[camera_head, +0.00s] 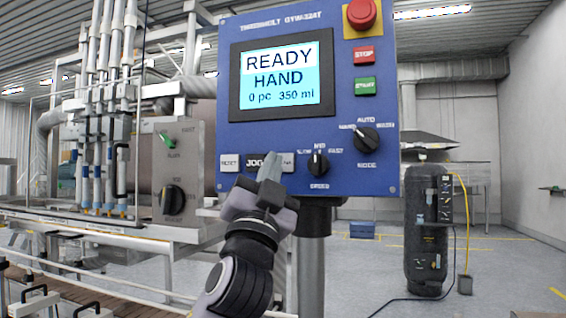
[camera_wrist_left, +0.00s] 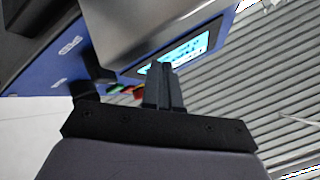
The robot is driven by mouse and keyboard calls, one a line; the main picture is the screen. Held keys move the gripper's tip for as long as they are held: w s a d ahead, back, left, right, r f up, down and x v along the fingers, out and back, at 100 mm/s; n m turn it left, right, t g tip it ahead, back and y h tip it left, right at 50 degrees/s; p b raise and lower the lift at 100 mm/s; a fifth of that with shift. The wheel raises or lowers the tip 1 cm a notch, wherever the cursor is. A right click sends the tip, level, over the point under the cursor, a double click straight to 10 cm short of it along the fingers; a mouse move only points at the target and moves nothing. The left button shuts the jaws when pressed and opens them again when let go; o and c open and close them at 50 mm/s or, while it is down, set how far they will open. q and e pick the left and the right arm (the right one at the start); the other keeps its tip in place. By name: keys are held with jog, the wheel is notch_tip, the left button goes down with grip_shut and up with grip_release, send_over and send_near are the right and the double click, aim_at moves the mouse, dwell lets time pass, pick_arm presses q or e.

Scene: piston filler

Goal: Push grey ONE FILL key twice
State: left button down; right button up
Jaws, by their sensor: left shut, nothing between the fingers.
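The blue control panel (camera_head: 215,120) fills the upper middle of the head view. Along its lower left are a light RESET key (camera_head: 230,162), a dark JOG key (camera_head: 254,160) and a grey key (camera_head: 288,162). My left gripper (camera_head: 272,158) is shut and empty, its fingertips in front of the panel between the JOG key and the grey key. It hides part of the grey key and its label, so I cannot tell whether the tips touch it. The left wrist view shows the shut fingers (camera_wrist_left: 163,75) before the panel (camera_wrist_left: 60,62). My right gripper is not in view.
The screen (camera_head: 280,75) reads READY, HAND, 0 pc, 350 ml. The SPEED knob (camera_head: 318,163) is just right of the grey key; the MODE knob (camera_head: 366,139) is farther right. Red STOP (camera_head: 364,56), green START (camera_head: 365,86) and a red mushroom button (camera_head: 361,13) are above.

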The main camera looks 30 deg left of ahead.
pick_arm(q)
jog(key=s, duration=0.2)
jog(key=shift+s+d, duration=0.3)
jog(key=shift+s, duration=0.1)
dwell(2.3)
jog(key=shift+s+r+m+g+h+p, duration=0.2)
jog(key=shift+s+m+g+h, duration=0.5)
jog(key=shift+h, duration=2.35)
jog(key=shift+s+r+m+g+h+p, duration=0.1)
jog(key=shift+s+m+g+h+p, duration=0.45)
jog(key=shift+h, duration=2.55)
jog(key=shift+s+r+m+g+h+p, duration=0.1)
jog(key=shift+s+m+g+h, duration=0.7)
jog(key=shift+h, duration=2.25)
